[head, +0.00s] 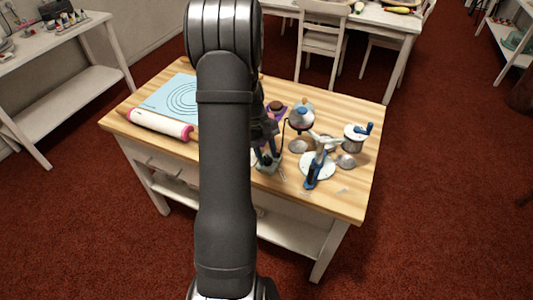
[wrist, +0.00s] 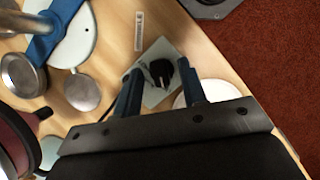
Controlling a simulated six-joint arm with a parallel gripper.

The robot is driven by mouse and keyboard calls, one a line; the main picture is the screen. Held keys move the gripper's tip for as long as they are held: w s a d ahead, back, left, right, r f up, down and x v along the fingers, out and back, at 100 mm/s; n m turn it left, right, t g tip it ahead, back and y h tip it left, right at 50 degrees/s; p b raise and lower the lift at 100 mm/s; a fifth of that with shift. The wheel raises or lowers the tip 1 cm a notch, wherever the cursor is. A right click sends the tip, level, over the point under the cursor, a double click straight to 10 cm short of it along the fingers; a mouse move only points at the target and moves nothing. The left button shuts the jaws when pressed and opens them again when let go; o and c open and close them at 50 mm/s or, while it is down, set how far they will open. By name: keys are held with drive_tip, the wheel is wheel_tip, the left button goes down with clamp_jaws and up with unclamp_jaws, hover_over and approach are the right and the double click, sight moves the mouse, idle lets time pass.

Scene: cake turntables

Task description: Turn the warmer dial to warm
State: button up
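The warmer is a small pale grey box (wrist: 156,93) with a black dial (wrist: 160,71) on it, in the wrist view. In the head view the box (head: 266,169) is small and partly hidden beneath my gripper (head: 267,161). My gripper (wrist: 159,68) is open, with its two blue fingers apart and the dial showing between their tips. I cannot tell whether a fingertip touches the dial. Any marks around the dial are too small to read.
A rolling pin (head: 160,124) and blue mat (head: 172,99) lie left.

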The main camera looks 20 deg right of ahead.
clamp_jaws()
drive_tip(key=shift+m, duration=0.4)
drive_tip(key=m, duration=0.2)
drive_tip(key=m+y, duration=0.2)
drive_tip(key=m, duration=0.1)
drive_tip(key=shift+d+m, duration=0.25)
drive_tip(key=shift+m, duration=0.05)
drive_tip(key=m+t+y, duration=0.1)
drive_tip(key=m+y, duration=0.1)
drive_tip(key=m, duration=0.3)
drive_tip(key=shift+s, duration=0.1)
drive_tip(key=shift+m, duration=0.3)
unclamp_jaws()
